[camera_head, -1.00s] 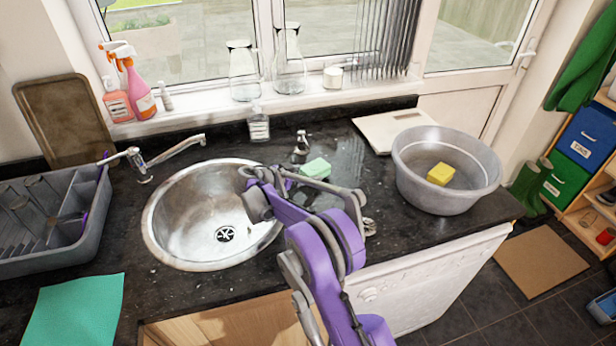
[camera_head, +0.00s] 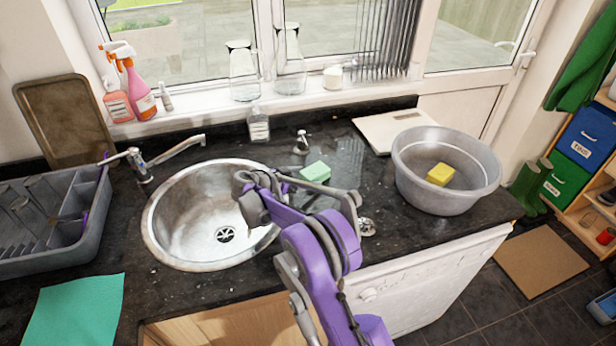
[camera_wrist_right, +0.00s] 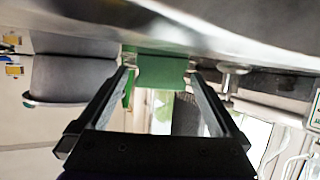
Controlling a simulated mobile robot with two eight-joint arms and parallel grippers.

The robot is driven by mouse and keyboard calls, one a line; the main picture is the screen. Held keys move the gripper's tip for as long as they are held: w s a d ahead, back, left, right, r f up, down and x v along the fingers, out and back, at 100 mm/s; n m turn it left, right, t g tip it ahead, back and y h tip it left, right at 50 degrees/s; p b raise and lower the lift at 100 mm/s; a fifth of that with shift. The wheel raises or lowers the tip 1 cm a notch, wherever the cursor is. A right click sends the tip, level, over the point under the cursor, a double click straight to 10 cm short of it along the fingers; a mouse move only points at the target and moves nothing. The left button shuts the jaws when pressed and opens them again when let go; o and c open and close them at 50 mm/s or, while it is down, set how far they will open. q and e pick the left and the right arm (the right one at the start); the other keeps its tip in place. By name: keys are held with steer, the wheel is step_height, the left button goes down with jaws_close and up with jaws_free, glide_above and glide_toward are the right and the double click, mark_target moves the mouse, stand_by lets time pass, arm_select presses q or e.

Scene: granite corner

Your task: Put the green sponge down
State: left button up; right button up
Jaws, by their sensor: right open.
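The green sponge (camera_head: 316,172) rests on the black granite worktop, right of the sink and behind my right arm. My right gripper (camera_head: 288,184) is near the sink's right rim, on the near left side of the sponge; its fingertips are hard to make out there. In the right wrist view, which looks upside down, the jaws (camera_wrist_right: 163,72) are open and the sponge (camera_wrist_right: 162,68) shows between and beyond the fingertips. I cannot tell whether a finger touches it. My left gripper is not in view.
The round steel sink (camera_head: 190,225) lies left of my arm. A grey basin (camera_head: 445,196) holding a yellow sponge (camera_head: 440,174) stands right. A dish rack (camera_head: 60,262) and green cloth (camera_head: 75,312) lie left.

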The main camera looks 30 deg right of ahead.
steer(key=p+v, duration=0.1)
steer(key=v, duration=0.9)
steer(key=shift+a+r, duration=0.15)
steer(key=shift+a, duration=0.2)
steer(key=shift+s+d+r+n, duration=0.1)
steer(key=shift+s+r+n, duration=0.2)
steer(key=shift+s, duration=0.1)
steer(key=s+a+r+n+t+y, duration=0.15)
steer(key=s+n+y, duration=0.25)
steer(key=s, duration=0.4)
steer(key=s+r+n+y, duration=0.2)
steer(key=s+n+y, duration=0.15)
steer(key=s, duration=0.45)
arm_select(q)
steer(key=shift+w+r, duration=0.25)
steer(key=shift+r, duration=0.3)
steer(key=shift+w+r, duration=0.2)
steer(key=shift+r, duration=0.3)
arm_select(e)
steer(key=s+a+f+n+t+y, duration=0.1)
steer(key=s+a+f+n+y, duration=0.1)
steer(key=s, duration=0.6)
steer(key=s+a+f+n+t+y, duration=0.1)
steer(key=s+a+n+y, duration=0.3)
steer(key=s, duration=0.5)
steer(key=a+f+n, duration=0.1)
steer(key=a+n, duration=0.1)
steer(key=shift+s+a+f, duration=0.25)
steer(key=shift+a, duration=0.05)
